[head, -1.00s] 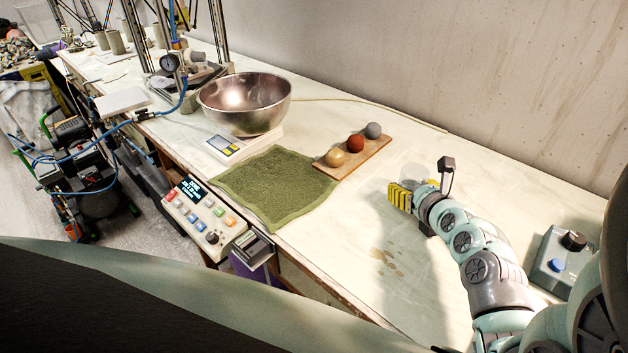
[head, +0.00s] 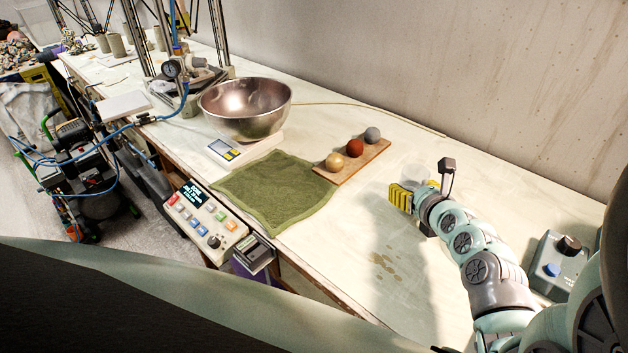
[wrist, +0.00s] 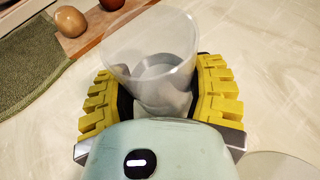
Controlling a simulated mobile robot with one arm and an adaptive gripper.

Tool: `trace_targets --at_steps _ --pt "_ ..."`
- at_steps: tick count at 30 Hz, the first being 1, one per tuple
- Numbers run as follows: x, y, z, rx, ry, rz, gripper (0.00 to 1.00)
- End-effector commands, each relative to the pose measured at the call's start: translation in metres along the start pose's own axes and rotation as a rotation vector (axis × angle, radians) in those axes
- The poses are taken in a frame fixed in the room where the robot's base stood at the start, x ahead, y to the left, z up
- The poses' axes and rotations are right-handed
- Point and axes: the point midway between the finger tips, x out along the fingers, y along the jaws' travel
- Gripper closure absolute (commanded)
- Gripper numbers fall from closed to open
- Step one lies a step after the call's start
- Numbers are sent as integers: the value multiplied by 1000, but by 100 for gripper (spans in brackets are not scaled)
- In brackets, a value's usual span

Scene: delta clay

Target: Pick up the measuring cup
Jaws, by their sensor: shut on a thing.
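The measuring cup (wrist: 155,55) is a clear, see-through cup with an open top. In the wrist view it stands between the yellow ridged fingers of my gripper (wrist: 162,95), which press on it from both sides. In the head view my gripper (head: 414,194) is at the right part of the table, and the cup (head: 413,174) is faint behind the yellow fingers. I cannot tell whether the cup's base touches the table.
A wooden board (head: 352,164) with three balls lies just left of my gripper. A green cloth (head: 275,190), a steel bowl (head: 245,108) on a scale (head: 228,152) and a button panel (head: 205,220) are farther left. A grey control box (head: 553,263) stands at right.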

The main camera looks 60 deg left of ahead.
Motion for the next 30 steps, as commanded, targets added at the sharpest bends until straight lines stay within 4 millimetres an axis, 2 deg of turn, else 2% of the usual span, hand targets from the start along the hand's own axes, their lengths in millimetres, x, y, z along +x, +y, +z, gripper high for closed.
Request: trace_targets --at_steps 1,8,30 --pt "-2 2 8 -2 0 5 81" --pt "-10 3 26 -2 0 7 81" --pt "-85 53 0 -2 3 7 81"
